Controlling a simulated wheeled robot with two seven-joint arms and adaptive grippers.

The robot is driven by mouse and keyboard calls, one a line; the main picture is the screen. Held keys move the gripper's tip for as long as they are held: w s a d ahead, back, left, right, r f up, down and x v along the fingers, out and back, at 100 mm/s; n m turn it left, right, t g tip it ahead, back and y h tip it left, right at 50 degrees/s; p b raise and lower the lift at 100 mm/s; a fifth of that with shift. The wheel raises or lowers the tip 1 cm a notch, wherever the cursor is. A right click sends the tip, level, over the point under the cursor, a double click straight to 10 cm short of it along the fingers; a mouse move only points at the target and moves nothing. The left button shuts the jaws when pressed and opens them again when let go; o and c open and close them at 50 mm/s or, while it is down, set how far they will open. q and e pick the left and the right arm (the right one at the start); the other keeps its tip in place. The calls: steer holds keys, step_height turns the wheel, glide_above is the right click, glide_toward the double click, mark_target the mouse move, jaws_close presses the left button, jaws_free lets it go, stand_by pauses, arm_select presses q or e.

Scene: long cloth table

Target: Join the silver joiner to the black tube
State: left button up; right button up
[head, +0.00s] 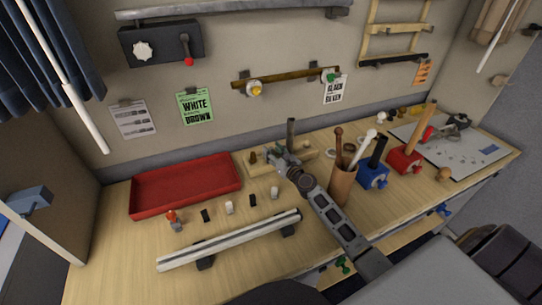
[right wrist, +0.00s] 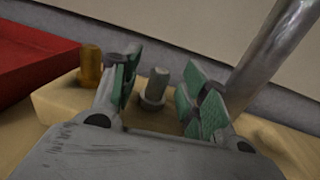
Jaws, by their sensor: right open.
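The silver joiner (right wrist: 155,88) is a short grey peg with a wider collar, upright on a pale wooden block (right wrist: 65,103) in the right wrist view. My right gripper (right wrist: 160,97) is open, with its green-padded fingers on either side of the joiner and a visible gap to each. In the head view my right gripper (head: 279,160) is over the block, and I cannot make out the joiner there. The black tube (head: 379,151) appears to be the dark one standing tilted in a blue holder (head: 372,176), right of the brown cup. My left gripper is not in view.
A brass joiner (right wrist: 91,66) stands left of the silver one. A grey metal tube (right wrist: 272,50) rises close on the right. A red tray (head: 187,184), a brown cup (head: 342,186) with rods and a red holder (head: 404,160) stand nearby. A pale rail (head: 228,240) lies in front.

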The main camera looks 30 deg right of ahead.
steer(key=shift+w, duration=0.2)
stand_by(0.4)
jaws_close()
steer(key=shift+r, duration=0.25)
step_height(320, 180, up, 18)
steer(key=p, duration=0.9)
steer(key=shift+f, duration=0.25)
stand_by(0.7)
steer(key=shift+a+f, duration=0.1)
stand_by(0.4)
